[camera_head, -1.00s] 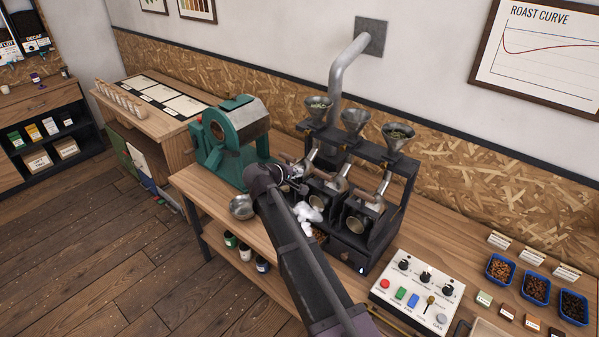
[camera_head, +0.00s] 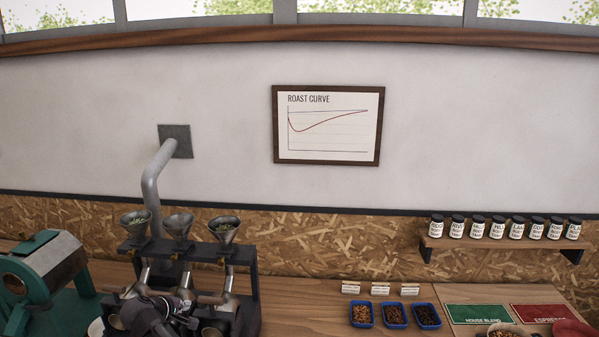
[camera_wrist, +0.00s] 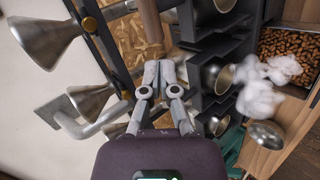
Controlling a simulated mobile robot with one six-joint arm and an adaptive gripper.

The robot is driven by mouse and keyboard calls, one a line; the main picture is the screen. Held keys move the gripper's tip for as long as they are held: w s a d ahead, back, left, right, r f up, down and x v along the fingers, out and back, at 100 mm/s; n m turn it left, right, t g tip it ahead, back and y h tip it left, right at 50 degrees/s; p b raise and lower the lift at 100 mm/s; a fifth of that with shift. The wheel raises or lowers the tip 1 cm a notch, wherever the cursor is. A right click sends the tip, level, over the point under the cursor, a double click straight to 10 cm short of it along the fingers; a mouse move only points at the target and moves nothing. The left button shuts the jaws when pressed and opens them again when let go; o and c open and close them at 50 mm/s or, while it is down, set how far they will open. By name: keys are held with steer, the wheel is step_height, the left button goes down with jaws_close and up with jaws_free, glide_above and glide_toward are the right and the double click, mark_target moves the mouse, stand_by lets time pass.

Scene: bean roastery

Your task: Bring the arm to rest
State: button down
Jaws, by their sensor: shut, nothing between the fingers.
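My gripper (camera_wrist: 159,72) is shut and empty in the wrist view, its grey fingers together. It is in front of the dark sample roaster frame (camera_wrist: 200,45). In the head view my gripper (camera_head: 188,312) is low at the left, in front of the same frame (camera_head: 246,268), and part of my arm is cut off by the bottom edge. I cannot tell from these views whether the fingers touch anything.
Metal funnels (camera_head: 178,226) top the frame, with a wall pipe (camera_head: 152,185) behind. The green machine (camera_head: 42,280) stands left. White smoke (camera_wrist: 262,95) hangs near a bean-filled drawer (camera_wrist: 288,55) and metal bowl (camera_wrist: 265,134). Blue bean trays (camera_head: 394,315) sit right.

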steer(key=d+f+m+g+h+b, duration=0.1)
steer(key=d+f+m+g+b, duration=0.3)
steer(key=d, duration=1)
steer(key=d+f+m+g+b, duration=0.1)
steer(key=d+f+m+g, duration=0.15)
steer(key=d+f, duration=0.75)
steer(key=s+d+f+m+g+y+b, duration=0.1)
steer(key=s+d, duration=0.3)
steer(key=d, duration=0.4)
steer(key=s+d+f+m+g+y+b, duration=0.1)
steer(key=s+d+m, duration=0.3)
steer(key=d, duration=0.5)
steer(key=s+d+f+m+g+y+b, duration=0.1)
steer(key=s+d+m+b, duration=0.1)
steer(key=d, duration=0.6)
steer(key=shift+s+d+f+y+b, duration=0.25)
steer(key=shift+s+y+b, duration=0.2)
steer(key=shift+s, duration=0.55)
steer(key=shift+g, duration=0.25)
